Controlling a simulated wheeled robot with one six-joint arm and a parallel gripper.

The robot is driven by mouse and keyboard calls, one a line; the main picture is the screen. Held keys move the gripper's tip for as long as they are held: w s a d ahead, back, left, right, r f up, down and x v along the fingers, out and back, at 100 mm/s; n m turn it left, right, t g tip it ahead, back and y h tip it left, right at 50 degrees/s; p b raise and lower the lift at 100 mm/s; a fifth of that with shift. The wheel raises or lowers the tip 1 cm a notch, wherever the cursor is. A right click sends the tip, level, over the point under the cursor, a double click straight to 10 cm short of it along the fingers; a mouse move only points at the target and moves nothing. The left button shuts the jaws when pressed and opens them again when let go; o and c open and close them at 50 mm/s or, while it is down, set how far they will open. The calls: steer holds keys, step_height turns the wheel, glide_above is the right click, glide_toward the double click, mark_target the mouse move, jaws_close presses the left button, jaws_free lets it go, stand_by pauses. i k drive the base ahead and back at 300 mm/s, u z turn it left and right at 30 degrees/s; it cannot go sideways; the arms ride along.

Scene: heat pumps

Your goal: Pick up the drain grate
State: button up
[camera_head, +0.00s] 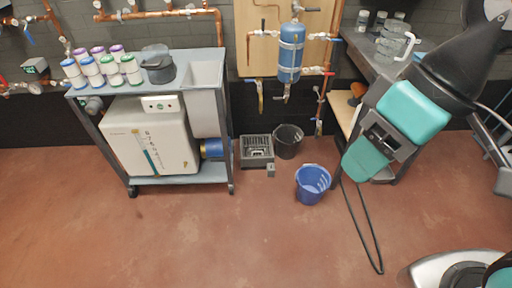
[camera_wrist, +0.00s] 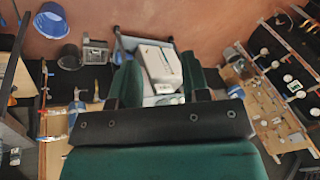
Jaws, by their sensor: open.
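A grey, grid-like box (camera_head: 256,146) stands on the red floor by the back wall, just right of the wheeled cart. A small dark, slotted shape shows inside it, too small to tell whether it is the drain grate. The box also appears near the top left of the wrist view (camera_wrist: 95,50). My gripper (camera_wrist: 160,62) shows its two green fingers spread apart with nothing held between them. It is high above the floor and well away from the box.
A black bucket (camera_head: 288,140) stands right of the box, a blue bucket (camera_head: 312,184) in front of it, and a small grey block (camera_head: 271,170) nearby. The cart (camera_head: 180,180) holds a white unit and several cans. A workbench (camera_head: 368,66) is at right.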

mark_target(258, 146)
steer(key=z, duration=0.4)
steer(key=k, duration=0.45)
steer(key=u, duration=0.55)
steer(key=i, duration=0.75)
steer(key=u, duration=0.6)
steer(key=i, duration=0.75)
steer(key=z, duration=0.85)
steer(key=i, duration=0.85)
steer(key=z, duration=0.95)
